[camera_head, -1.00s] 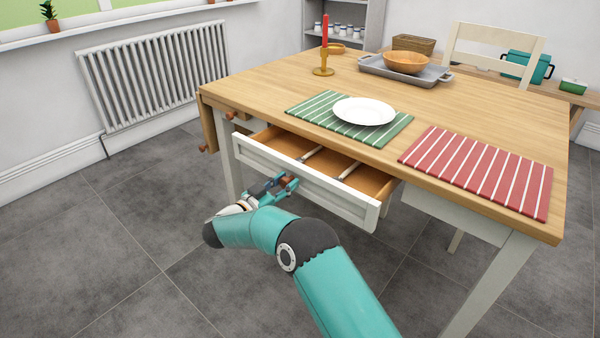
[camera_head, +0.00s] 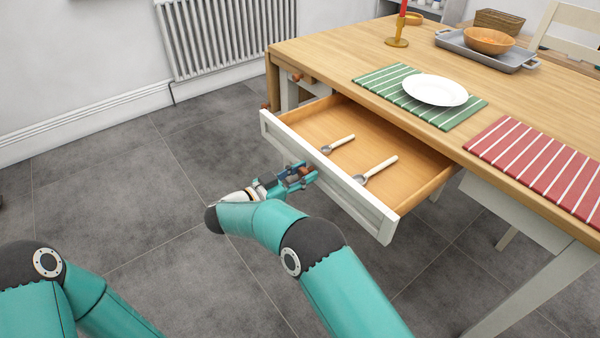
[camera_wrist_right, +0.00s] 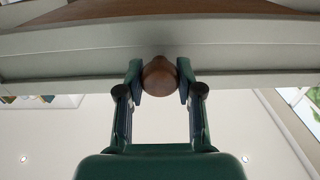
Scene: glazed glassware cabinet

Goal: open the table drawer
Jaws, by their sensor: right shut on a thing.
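The table drawer (camera_head: 340,190) stands well out from the wooden table (camera_head: 440,120), with a white front and a bare wood inside. Two spoon-like utensils with pale handles, one (camera_head: 338,144) farther back and one (camera_head: 375,170) nearer, lie in it. My right gripper (camera_head: 303,174) is at the middle of the drawer front. In the right wrist view its two fingers are on either side of the round brown wooden knob (camera_wrist_right: 160,74), shut on it. My left arm shows at the lower left, but its gripper is out of view.
A white plate (camera_head: 436,89) rests on a green striped mat (camera_head: 385,78), beside a red striped mat (camera_head: 530,160). A candlestick (camera_head: 398,36) and a tray (camera_head: 470,50) with a wooden bowl (camera_head: 489,40) stand farther back. Floor before the drawer is clear.

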